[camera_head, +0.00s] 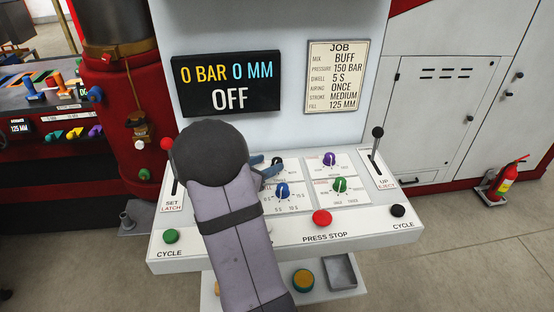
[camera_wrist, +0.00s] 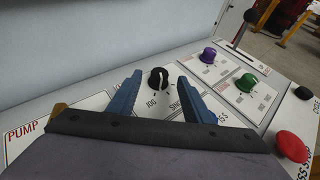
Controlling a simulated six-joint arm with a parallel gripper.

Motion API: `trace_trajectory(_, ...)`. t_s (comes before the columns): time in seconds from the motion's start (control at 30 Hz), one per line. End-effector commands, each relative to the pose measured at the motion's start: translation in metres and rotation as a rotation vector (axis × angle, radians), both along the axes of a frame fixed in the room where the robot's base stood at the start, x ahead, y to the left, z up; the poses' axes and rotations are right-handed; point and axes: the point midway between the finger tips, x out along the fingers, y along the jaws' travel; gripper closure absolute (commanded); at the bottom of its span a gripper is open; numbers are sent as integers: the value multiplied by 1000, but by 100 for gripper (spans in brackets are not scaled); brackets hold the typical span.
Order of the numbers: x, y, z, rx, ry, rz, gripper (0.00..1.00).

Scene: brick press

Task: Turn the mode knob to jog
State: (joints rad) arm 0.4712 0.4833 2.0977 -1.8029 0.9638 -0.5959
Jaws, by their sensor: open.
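The black mode knob (camera_wrist: 158,77) sits on the panel in the wrist view, with the labels JOG below left and SINGLE below right. Its pointer direction is too small to tell. In the head view the knob (camera_head: 277,161) is partly hidden by my gripper. My gripper (camera_head: 268,167) is open. In the wrist view its two blue fingers (camera_wrist: 158,88) appear on either side of the knob, with visible gaps. I cannot tell how far the fingertips are above the panel. The display (camera_head: 228,84) reads 0 BAR, 0 MM and OFF.
Purple (camera_head: 329,159), green (camera_head: 339,185) and blue (camera_head: 282,190) knobs stand close by. A red stop button (camera_head: 322,217), a black cycle button (camera_head: 397,211) and a tall right lever (camera_head: 376,146) are on the console. A job card (camera_head: 336,77) hangs above.

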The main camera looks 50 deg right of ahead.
Motion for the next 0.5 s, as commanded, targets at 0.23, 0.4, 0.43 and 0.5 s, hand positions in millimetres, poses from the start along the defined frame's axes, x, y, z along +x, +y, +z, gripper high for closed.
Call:
trace_trajectory(0.23, 0, -30, -11, 2, 1, -4, 55)
trace_trajectory(0.4, 2, -47, -18, 0, 0, -3, 55)
trace_trajectory(0.43, 2, -49, -19, 1, 0, -3, 55)
trace_trajectory(0.5, 2, -53, -21, 0, -1, -3, 55)
